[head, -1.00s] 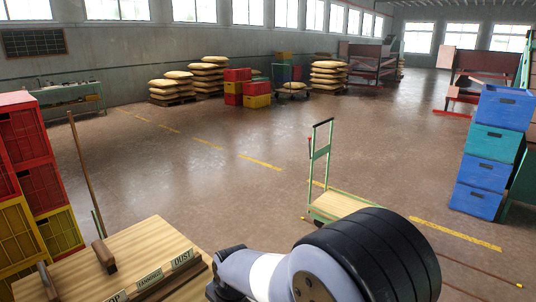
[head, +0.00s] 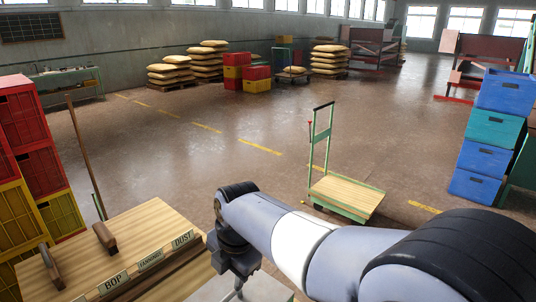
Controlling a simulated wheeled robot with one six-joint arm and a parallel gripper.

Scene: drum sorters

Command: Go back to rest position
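My arm reaches in from the lower right of the head view, and its wrist end hangs down beside the right edge of a wooden table. Only the upper part of my gripper's mount shows, a dark piece near the table edge. The fingers are not clearly visible, being at or below the bottom of the picture. The wooden table (head: 150,222) carries labels reading BOP (head: 113,282), FANNING (head: 150,260) and DUST (head: 182,240) along its front edge.
A green hand cart (head: 345,196) with a wooden deck stands beyond my arm. Red and yellow crates (head: 40,175) are stacked at left, blue and teal crates (head: 484,158) at right. Sacks (head: 172,72) lie at the back. The middle floor is clear.

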